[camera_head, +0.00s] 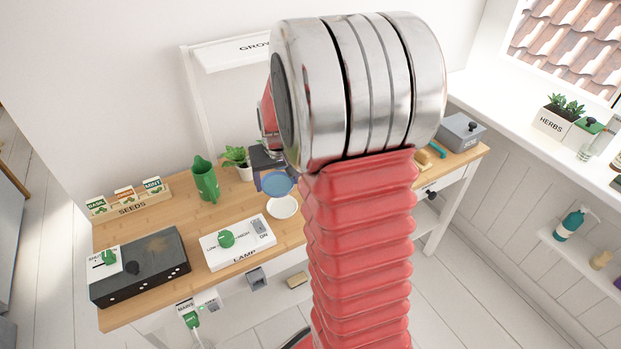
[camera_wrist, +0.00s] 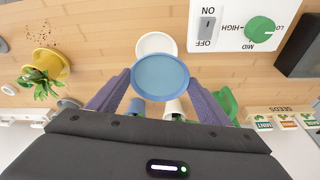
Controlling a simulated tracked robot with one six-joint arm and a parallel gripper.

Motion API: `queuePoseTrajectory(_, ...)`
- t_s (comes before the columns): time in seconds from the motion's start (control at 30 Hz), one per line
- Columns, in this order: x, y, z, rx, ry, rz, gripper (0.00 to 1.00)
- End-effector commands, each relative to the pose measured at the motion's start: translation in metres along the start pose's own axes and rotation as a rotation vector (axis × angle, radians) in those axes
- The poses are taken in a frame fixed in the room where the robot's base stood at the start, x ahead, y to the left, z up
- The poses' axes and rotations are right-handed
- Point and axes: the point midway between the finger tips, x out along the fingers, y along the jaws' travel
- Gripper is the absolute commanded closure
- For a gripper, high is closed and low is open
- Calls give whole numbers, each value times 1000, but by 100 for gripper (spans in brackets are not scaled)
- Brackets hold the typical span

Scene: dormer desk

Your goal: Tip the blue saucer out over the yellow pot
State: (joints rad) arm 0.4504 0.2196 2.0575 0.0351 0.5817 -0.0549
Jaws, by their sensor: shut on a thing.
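My gripper (camera_wrist: 160,92), with purple fingers, is shut on the blue saucer (camera_wrist: 160,77). The saucer is held by opposite sides of its rim and looks roughly level; I see no contents on its plain blue surface. In the head view the blue saucer (camera_head: 277,184) appears just behind a white dish. The yellow pot (camera_wrist: 52,67) holds a green leafy plant and stands left of the saucer in the wrist view, well apart from it. In the head view my arm hides the pot.
The white dish (camera_wrist: 157,43) sits on the desk beside the saucer. A lamp control box (camera_head: 238,243), green jug (camera_head: 205,180), seed box (camera_head: 127,203) and black box (camera_head: 140,268) stand to the left. Dark crumbs (camera_wrist: 40,32) lie near the pot.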

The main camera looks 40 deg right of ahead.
Motion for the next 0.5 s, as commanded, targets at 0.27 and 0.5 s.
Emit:
queuePoseTrajectory(0.27,6,-98,-3,-161,-3,-42,51)
queuePoseTrajectory(0.5,7,-179,10,-303,-8,-78,51)
